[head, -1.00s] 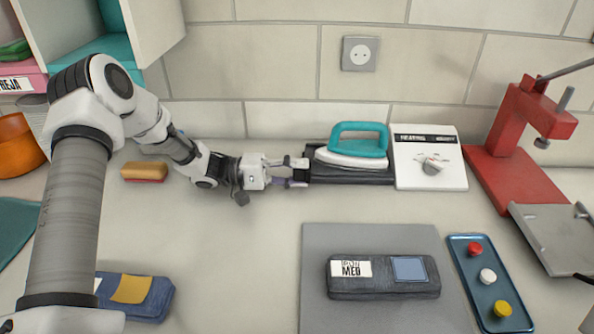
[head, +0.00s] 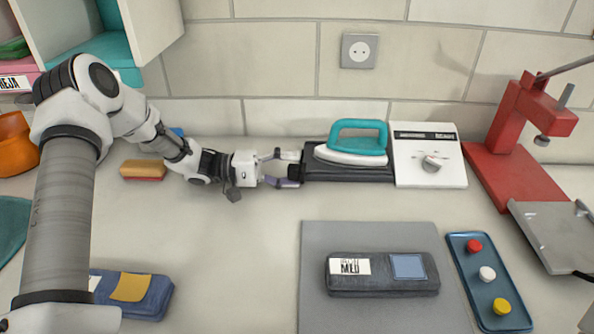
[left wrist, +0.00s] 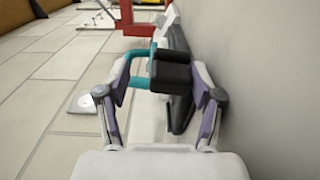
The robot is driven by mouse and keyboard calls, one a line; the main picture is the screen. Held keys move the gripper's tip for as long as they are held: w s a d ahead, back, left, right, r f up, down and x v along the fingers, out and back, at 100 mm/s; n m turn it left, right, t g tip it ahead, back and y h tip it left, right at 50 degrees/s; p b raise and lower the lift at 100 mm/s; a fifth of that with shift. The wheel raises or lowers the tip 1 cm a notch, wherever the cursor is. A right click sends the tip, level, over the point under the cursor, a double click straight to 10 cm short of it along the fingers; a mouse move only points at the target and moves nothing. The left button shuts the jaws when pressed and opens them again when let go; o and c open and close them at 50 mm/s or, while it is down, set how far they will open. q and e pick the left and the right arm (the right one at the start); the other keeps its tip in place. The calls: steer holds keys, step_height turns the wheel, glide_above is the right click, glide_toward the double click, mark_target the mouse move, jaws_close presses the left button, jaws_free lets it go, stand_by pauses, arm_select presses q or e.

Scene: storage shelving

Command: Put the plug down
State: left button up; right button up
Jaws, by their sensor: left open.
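A small black block, which looks like the plug (head: 295,172), is at the left end of the black base under the teal iron. In the left wrist view, the black plug (left wrist: 172,73) shows between and just beyond the spread fingertips, with a gap on each side. My left gripper (head: 287,169) is open, low over the counter, pointing right toward the iron stand. I cannot tell whether the plug touches the stand or rests on the counter. No cord can be made out. My right gripper is not in view.
The teal iron (head: 352,143) sits on its black stand (head: 350,174) beside a white control box (head: 428,155). A wall socket (head: 359,51) is above. A sponge (head: 144,170) lies left of the gripper. The counter in front is clear up to a grey mat (head: 370,314).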

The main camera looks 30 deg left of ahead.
arm_select(q)
steer(key=v, duration=0.6)
steer(key=shift+r+p, duration=0.1)
steer(key=shift+p, duration=0.25)
